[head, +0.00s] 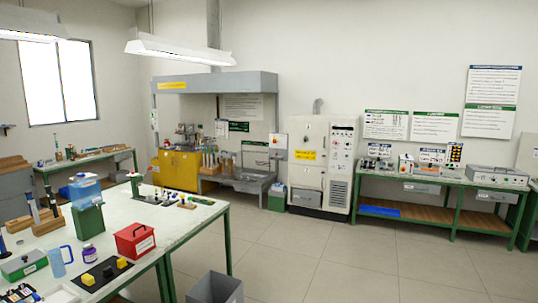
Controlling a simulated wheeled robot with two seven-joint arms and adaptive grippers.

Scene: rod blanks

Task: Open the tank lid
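Neither of my grippers is in the head view. I cannot tell for sure which object is the tank. On the near table, a blue-topped container (84,187) stands at or behind a green box (88,219). A red box (135,240) with a handle on top stands near the table's front edge and looks closed. A low green case (23,264) lies at the left. Across the room, a tall off-white cabinet (309,165) with a control panel stands against the wall. A yellow cabinet (175,174) stands under a grey hood (215,84).
The near table (187,224) also holds a blue jug (60,261), a purple jar (89,253) and yellow blocks on a dark mat. A grey bin (214,288) stands on the floor beside it. A green-framed bench (440,187) lines the right wall. The tiled floor between is clear.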

